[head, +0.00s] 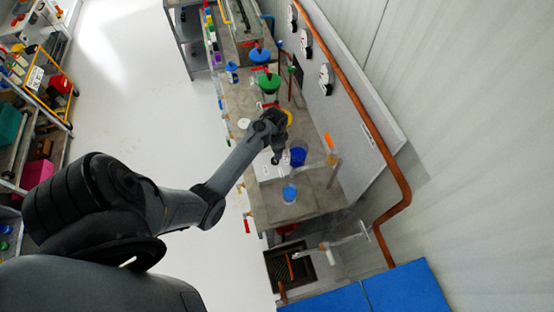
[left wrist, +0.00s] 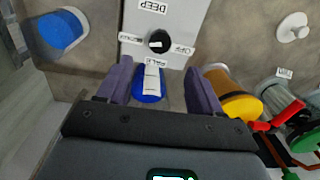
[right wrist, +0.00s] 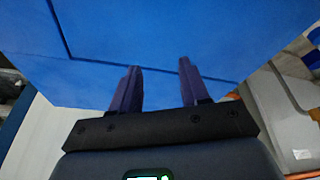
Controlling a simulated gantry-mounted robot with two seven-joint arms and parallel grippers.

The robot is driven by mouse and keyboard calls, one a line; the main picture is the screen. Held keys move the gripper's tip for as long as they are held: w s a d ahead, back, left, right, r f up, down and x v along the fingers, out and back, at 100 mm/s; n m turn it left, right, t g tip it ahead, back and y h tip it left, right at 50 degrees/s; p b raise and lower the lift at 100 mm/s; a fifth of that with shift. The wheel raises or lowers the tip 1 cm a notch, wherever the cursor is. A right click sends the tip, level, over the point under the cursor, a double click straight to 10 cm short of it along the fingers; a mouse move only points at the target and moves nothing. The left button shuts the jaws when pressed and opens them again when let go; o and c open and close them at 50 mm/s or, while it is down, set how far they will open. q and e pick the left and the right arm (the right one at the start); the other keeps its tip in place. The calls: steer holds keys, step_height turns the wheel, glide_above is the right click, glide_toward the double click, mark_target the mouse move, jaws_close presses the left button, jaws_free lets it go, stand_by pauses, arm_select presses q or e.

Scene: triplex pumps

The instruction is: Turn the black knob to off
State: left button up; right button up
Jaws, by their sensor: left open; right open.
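The black knob (left wrist: 158,41) is a small round knob with a pale pointer mark, on a white panel (left wrist: 190,18) in the left wrist view. Labels surround it; one reads DEEP, and one on the right seems to read OFF. The knob lies ahead of my left gripper (left wrist: 157,72), which is open, its fingertips apart from the knob. A blue item with a white label (left wrist: 150,88) shows between the fingers. In the head view my left gripper (head: 276,154) hangs over the bench. My right gripper (right wrist: 160,68) is open and empty, facing a blue surface (right wrist: 100,50).
In the left wrist view, a blue-topped container (left wrist: 62,30) stands left and a yellow cup (left wrist: 238,98) right of the fingers. A white disc (left wrist: 292,28) lies farther right. In the head view a copper pipe (head: 375,140) runs along the wall beside the bench.

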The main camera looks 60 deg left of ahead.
arm_select(q)
step_height(320, 180, down, 9)
steer(key=shift+a+f+b, duration=0.15)
steer(key=shift+f+b, duration=0.05)
steer(key=shift+b, duration=0.4)
steer(key=shift+c, duration=0.4)
steer(key=c, duration=1)
